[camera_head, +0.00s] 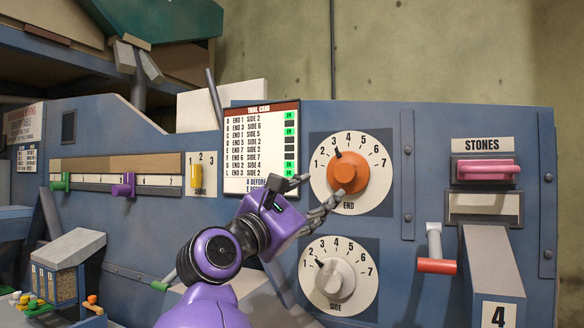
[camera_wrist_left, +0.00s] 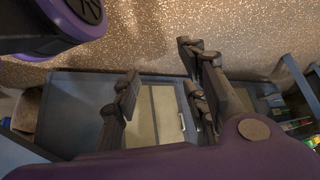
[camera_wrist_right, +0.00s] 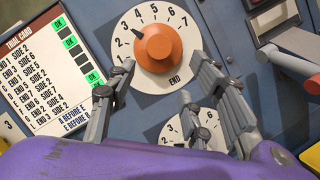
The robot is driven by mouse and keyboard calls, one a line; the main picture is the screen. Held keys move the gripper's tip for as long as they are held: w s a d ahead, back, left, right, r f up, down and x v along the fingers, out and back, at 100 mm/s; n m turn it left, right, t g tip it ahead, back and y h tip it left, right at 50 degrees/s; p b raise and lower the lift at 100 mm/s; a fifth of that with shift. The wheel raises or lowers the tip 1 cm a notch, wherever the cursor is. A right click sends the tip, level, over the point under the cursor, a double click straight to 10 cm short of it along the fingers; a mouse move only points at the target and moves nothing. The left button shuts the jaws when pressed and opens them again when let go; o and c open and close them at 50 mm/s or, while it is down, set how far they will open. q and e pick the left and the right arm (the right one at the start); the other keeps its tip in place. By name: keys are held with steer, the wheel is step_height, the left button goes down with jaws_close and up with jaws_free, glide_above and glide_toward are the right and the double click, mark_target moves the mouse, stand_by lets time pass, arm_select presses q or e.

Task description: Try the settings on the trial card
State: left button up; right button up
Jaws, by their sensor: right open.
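The trial card (camera_head: 262,150) hangs left of the dials, with several END/SIDE rows, some marked green OK and others dark; it also shows in the right wrist view (camera_wrist_right: 45,85). The orange END knob (camera_head: 349,174) points at about 3. The white SIDE knob (camera_head: 335,281) below points at about 2. My right gripper (camera_head: 314,190) is open at the lower left of the END knob; in the right wrist view the knob (camera_wrist_right: 159,46) appears beyond the spread fingers (camera_wrist_right: 160,84). My left gripper (camera_wrist_left: 163,85) is open and empty, seen only in its wrist view.
Right of the dials are a pink STONES handle (camera_head: 487,170), a red-ended lever (camera_head: 436,266) and a chute marked 4 (camera_head: 495,270). Left are green and purple sliders (camera_head: 124,186) and a yellow SHAKE slider (camera_head: 196,176). Colored pieces lie at lower left.

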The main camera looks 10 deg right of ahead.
mark_target(341, 173)
steer(key=w+d+r+n+t, duration=0.1)
steer(key=w+d+n, duration=0.1)
steer(key=w+d+r+n+t+y+b, duration=0.1)
steer(key=w+d+n, duration=0.2)
steer(key=w+d+r+n+t+y, duration=0.1)
steer(key=w+d+n, duration=0.1)
steer(key=d, duration=0.1)
steer(key=shift+w+r+n, duration=0.15)
steer(key=shift+r+n, duration=0.05)
steer(key=shift+n, duration=0.1)
arm_select(q)
steer(key=shift+s+d+f, duration=0.15)
steer(key=shift+f, duration=0.45)
steer(key=shift+s+d+f, duration=0.1)
steer(key=shift+f, duration=0.45)
steer(key=shift+w+r, duration=0.15)
arm_select(e)
steer(key=shift+r, duration=0.1)
steer(key=c, duration=1)
